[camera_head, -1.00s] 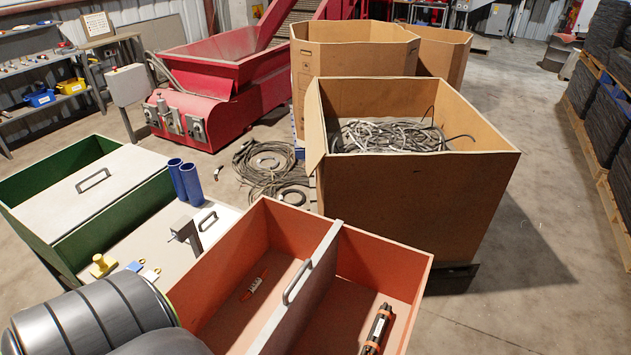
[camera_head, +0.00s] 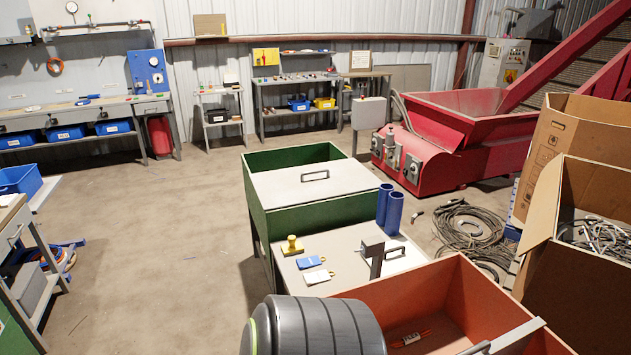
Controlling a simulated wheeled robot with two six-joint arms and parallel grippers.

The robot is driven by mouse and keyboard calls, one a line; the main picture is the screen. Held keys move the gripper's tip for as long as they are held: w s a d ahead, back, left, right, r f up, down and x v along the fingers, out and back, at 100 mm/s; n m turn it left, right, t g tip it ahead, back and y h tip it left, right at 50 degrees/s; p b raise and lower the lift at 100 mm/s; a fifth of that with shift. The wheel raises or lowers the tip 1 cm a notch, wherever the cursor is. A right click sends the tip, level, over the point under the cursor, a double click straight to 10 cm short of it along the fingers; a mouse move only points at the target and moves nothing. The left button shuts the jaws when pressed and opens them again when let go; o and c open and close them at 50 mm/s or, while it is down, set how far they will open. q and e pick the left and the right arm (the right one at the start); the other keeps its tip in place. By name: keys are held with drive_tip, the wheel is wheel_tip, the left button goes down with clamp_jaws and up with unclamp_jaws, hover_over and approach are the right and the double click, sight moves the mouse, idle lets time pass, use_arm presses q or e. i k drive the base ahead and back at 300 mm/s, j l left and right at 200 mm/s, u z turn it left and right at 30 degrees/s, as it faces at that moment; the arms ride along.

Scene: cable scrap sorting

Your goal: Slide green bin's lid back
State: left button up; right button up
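The green bin (camera_head: 262,221) stands left of the red machine, in the middle of the view. Its pale grey lid (camera_head: 290,192) lies flat across the top and covers the near part. A dark bar handle (camera_head: 315,175) sits on the lid. The far part of the bin is open and shows the green inner wall (camera_head: 292,157). No gripper of mine shows; a dark grey ribbed part of my arm is at the bottom edge, well apart from the bin.
A small pale table (camera_head: 335,240) in front of the bin holds two blue cylinders (camera_head: 389,208), a yellow object (camera_head: 292,246) and tags. An orange-red bin (camera_head: 388,294) is nearer. Coiled cables (camera_head: 468,228) lie on the floor at right. Floor left of the green bin (camera_head: 190,230) is clear.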

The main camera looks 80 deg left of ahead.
sight(276, 188)
drive_tip(key=k+j+u, duration=0.1)
drive_tip(key=u, duration=0.3)
drive_tip(key=k+j+u, duration=0.1)
drive_tip(key=u, duration=0.3)
drive_tip(key=j+u, duration=0.5)
drive_tip(key=u, duration=0.25)
drive_tip(key=k, duration=0.05)
